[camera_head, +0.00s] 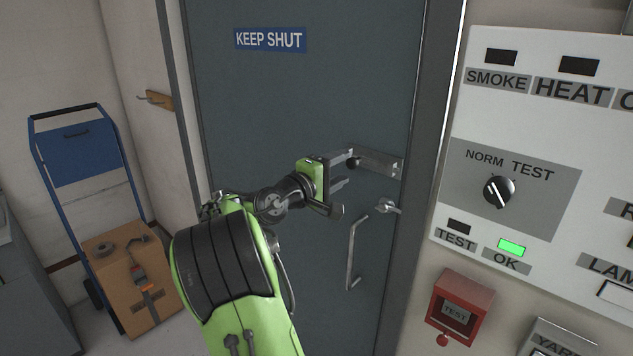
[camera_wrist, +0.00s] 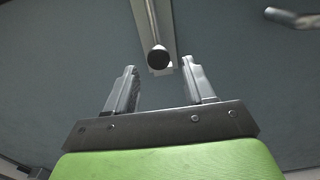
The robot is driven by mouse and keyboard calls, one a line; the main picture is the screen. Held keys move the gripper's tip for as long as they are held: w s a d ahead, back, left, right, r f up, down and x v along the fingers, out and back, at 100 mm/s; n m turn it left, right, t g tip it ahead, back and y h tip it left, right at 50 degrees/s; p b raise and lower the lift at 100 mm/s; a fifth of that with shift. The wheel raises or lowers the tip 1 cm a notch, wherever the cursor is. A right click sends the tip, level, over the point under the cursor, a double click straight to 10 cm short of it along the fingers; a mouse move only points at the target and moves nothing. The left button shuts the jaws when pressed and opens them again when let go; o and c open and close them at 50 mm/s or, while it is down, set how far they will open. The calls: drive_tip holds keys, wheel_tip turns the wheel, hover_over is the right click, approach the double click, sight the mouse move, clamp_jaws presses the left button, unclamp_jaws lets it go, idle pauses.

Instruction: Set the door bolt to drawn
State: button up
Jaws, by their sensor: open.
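The door bolt (camera_head: 378,163) is a pale metal plate on the grey-blue door (camera_head: 300,110), near its right edge, above the handle. In the wrist view its plate and rod (camera_wrist: 152,20) run up from a round dark knob (camera_wrist: 158,57). My gripper (camera_head: 347,170) is open in front of the door, at the left part of the bolt. In the wrist view the gripper's fingers (camera_wrist: 160,70) stand either side of the knob's line, with gaps on both sides. I see no contact. My gripper partly hides the bolt's left end in the head view.
A pull handle (camera_head: 353,255) and a small lever or latch (camera_head: 385,207) sit below the bolt. A white alarm panel (camera_head: 530,135) and red call box (camera_head: 461,306) are right of the door frame. A blue trolley (camera_head: 85,165) with a cardboard box (camera_head: 115,262) stands left.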

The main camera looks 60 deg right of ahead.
drive_tip(key=w+a, duration=0.1)
drive_tip(key=a, duration=1)
drive_tip(key=shift+w+a, duration=0.2)
drive_tip(key=shift+w, duration=0.15)
